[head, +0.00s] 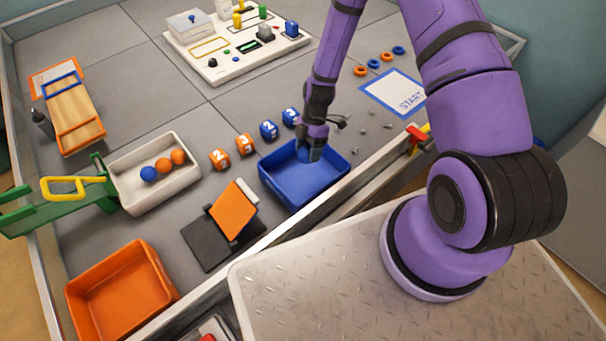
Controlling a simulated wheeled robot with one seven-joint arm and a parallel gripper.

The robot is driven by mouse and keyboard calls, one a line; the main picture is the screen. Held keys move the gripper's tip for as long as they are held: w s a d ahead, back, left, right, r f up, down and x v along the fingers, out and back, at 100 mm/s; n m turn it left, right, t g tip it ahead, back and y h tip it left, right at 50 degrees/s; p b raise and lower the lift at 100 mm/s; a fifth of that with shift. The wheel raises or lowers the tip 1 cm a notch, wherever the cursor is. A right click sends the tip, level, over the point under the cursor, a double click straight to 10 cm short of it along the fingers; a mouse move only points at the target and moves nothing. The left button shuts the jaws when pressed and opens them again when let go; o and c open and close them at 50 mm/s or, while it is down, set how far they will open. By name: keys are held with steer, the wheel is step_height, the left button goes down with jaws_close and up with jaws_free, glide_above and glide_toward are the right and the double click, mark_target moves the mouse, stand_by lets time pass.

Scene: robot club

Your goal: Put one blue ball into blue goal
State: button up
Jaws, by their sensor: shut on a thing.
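The blue goal is an open blue bin (272,184) near the field's front wall. My gripper (310,151) points down at the bin's back part, its tips low and around rim height or inside; the exact depth cannot be told. It is shut on a blue ball (305,154), only partly visible between the fingers and blending with the bin. Another blue ball (148,174) lies in the white tray (128,190) at left, beside two orange balls (171,161).
Number cubes (245,144) stand just behind the bin. An orange bin (155,262) is at front left, with a tilted orange panel (234,211) on a dark base between the bins. A white control board (225,70) is at the back. The front wall (352,201) runs close by.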

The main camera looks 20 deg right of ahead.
steer(key=shift+a+f, duration=0.1)
steer(key=shift+f, duration=2.85)
steer(key=o, duration=1)
steer(key=shift+r, duration=0.15)
steer(key=v, duration=1)
steer(key=shift+w+r, duration=0.15)
steer(key=shift+r, duration=0.1)
